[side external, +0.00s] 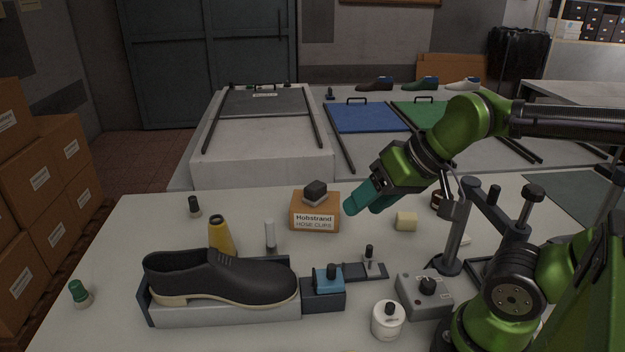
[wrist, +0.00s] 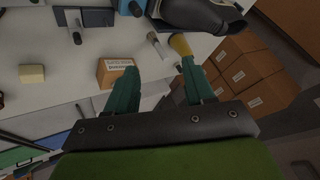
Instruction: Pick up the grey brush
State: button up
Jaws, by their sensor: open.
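A small dark grey block with a paler grey lower layer (side external: 315,192), which looks like the grey brush, sits on top of an orange-brown hose clips box (side external: 315,212) in the side view. The box also shows in the wrist view (wrist: 115,70), but I cannot make out the brush there; it may be hidden behind a finger. My gripper (side external: 358,203), with teal fingers, is in the air to the right of the box, angled down to the left. Its fingers are apart and empty in the wrist view (wrist: 158,82).
A black shoe (side external: 220,278) on a grey stand, a yellow cone (side external: 220,236) and a pale cylinder (side external: 270,237) stand left of the box. A cream block (side external: 405,221) lies to its right. A dark clamp post (side external: 455,225) stands near my arm. The table's left part is mostly clear.

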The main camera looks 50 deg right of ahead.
jog(key=n+g+h, duration=0.1)
jog(key=n+g, duration=0.2)
jog(key=n, duration=0.2)
send_near(273, 222)
jog(key=x, duration=1.2)
jog(key=shift+w+f, duration=0.1)
jog(key=shift+w, duration=0.05)
grip_shut()
